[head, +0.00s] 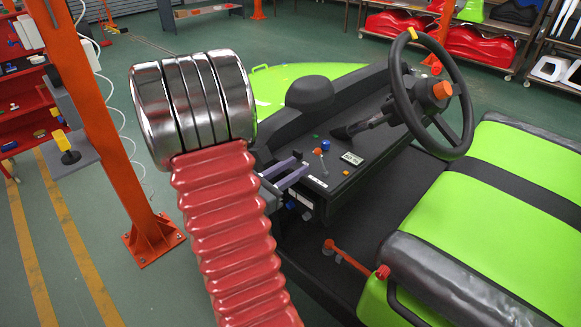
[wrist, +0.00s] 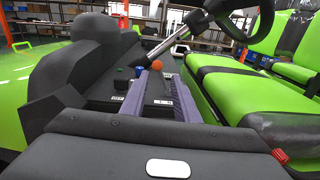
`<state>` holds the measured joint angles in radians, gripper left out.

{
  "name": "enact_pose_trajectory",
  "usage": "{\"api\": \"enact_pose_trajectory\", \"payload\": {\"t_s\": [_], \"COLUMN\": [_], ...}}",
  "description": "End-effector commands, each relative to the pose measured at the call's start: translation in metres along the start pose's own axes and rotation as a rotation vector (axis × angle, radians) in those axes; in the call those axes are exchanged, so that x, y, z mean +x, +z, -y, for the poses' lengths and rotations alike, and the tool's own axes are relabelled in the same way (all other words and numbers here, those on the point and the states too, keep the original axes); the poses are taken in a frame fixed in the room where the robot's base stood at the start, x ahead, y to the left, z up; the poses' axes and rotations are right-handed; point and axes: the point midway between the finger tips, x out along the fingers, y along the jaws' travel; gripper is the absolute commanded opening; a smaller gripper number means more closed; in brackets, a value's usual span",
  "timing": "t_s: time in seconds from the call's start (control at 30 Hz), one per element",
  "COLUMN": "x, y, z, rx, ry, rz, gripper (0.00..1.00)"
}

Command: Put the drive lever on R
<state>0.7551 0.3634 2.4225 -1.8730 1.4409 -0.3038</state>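The drive lever (head: 321,162), a short stem with an orange ball knob, stands on the black dash console of the green cart. In the wrist view its orange knob (wrist: 157,65) shows just past and between my fingertips. My gripper (head: 296,166) has purple fingers and is beside the lever, to its left in the head view. In the wrist view my gripper (wrist: 156,82) is open, with a clear gap and nothing held. The lever's lower stem is hard to see there. White labels (head: 315,183) lie near the lever; their letters are too small to read.
The steering wheel (head: 432,95) and its column stand right of the console. A small display (head: 352,158) and a blue button (head: 325,145) are close to the lever. The green seat (head: 480,225) is at right. An orange post (head: 105,130) stands at left.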

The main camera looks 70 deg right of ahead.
Motion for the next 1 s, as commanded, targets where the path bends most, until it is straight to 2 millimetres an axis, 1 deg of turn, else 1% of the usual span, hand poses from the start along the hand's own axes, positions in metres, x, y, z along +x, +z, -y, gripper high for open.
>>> {"api": "enact_pose_trajectory", "payload": {"t_s": [0.1,0.57,0.77,1.0], "x": [0.006,0.009,0.021,0.046], "y": [-0.004,-0.004,-0.004,-0.004], "z": [-0.003,-0.004,-0.004,-0.004], "rx": [-0.033,-0.036,-0.036,-0.036], "ry": [0.018,0.021,0.02,0.019], "rz": [0.017,0.019,0.018,0.018], "gripper": [0.28,0.28,0.28,0.28]}}
